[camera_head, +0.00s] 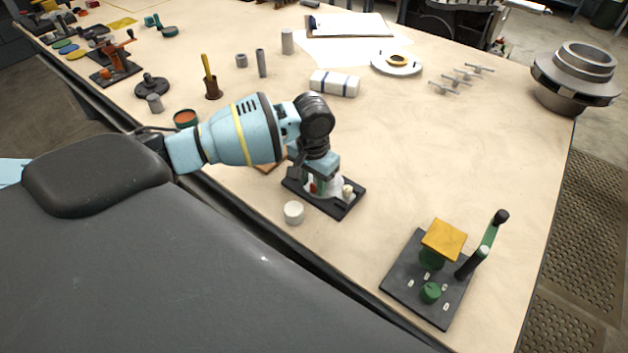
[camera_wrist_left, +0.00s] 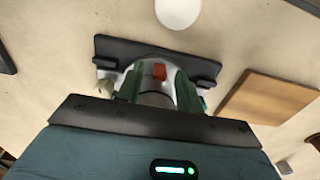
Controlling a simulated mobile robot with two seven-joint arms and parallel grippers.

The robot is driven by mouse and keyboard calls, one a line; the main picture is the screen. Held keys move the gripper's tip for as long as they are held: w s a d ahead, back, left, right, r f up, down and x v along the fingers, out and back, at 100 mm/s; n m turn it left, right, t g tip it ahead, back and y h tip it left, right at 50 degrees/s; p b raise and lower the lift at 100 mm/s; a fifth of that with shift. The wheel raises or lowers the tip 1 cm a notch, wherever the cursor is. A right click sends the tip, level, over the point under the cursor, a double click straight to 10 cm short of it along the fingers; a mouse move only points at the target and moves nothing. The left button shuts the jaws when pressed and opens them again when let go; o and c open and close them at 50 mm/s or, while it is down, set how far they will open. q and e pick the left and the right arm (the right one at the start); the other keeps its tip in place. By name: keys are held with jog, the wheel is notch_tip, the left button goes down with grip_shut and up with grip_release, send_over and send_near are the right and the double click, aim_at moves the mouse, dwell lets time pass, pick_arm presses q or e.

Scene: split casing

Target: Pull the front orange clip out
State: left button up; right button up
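The split casing (camera_head: 332,185) is a pale rounded body on a dark base plate (camera_head: 335,207). The front orange clip (camera_wrist_left: 160,72) shows as a small red-orange block on the casing's face, and it shows small in the head view (camera_head: 313,188). My left gripper (camera_wrist_left: 159,90) points down over the casing. Its two green fingers stand apart, one on each side of the casing and clip in the wrist view. I see no finger closed on the clip; whether they touch the casing is unclear. The casing's far side is partly hidden. My right gripper is out of view.
A white cylinder (camera_head: 293,212) stands in front of the base. A wooden block (camera_wrist_left: 268,107) lies beside it, mostly behind my arm in the head view. A dark fixture with a yellow plate (camera_head: 444,240) stands at the right. The table between is clear.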

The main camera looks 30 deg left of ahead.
pick_arm(q)
grip_shut()
dwell(0.3)
